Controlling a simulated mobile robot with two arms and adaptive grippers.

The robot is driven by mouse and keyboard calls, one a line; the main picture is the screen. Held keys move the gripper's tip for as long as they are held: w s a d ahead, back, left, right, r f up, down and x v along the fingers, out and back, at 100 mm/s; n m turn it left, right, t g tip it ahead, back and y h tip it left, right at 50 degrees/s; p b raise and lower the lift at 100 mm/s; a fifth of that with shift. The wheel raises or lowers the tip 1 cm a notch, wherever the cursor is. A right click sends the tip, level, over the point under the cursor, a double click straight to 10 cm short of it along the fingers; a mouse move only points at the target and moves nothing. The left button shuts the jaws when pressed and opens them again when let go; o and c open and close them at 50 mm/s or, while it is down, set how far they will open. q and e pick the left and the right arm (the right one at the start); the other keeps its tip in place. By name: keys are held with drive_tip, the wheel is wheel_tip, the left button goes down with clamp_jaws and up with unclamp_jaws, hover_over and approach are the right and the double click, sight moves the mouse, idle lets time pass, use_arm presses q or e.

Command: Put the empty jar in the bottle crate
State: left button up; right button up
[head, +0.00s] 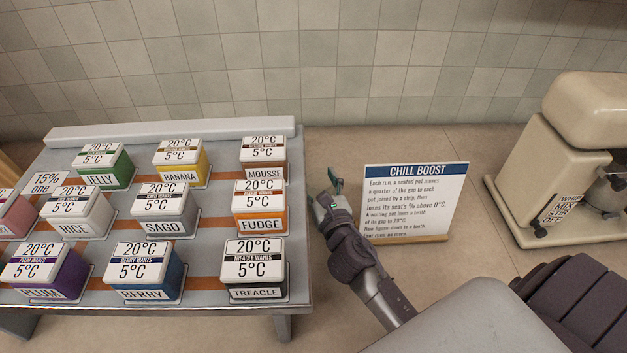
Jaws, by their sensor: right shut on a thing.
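I see no jar that I can make out and no bottle crate in the head view. My right gripper (332,190) is in the middle of the view, between the grey rack of pots and the white sign. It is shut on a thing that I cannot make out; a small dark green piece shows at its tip. My left gripper is not in view.
The grey rack (180,132) at the left bears several labelled pots, such as the orange FUDGE pot (260,210). A CHILL BOOST sign (410,205) stands right of the gripper. A cream mixer (580,140) stands at the right. Tiles line the back.

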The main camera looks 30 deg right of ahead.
drive_tip(key=shift+w+d, duration=0.15)
drive_tip(key=shift+w, duration=0.65)
drive_tip(key=shift+f+b, duration=0.55)
drive_tip(key=shift+f, duration=1.2)
drive_tip(key=shift+f, duration=0.1)
drive_tip(key=shift+f, duration=0.15)
drive_tip(key=o, duration=1)
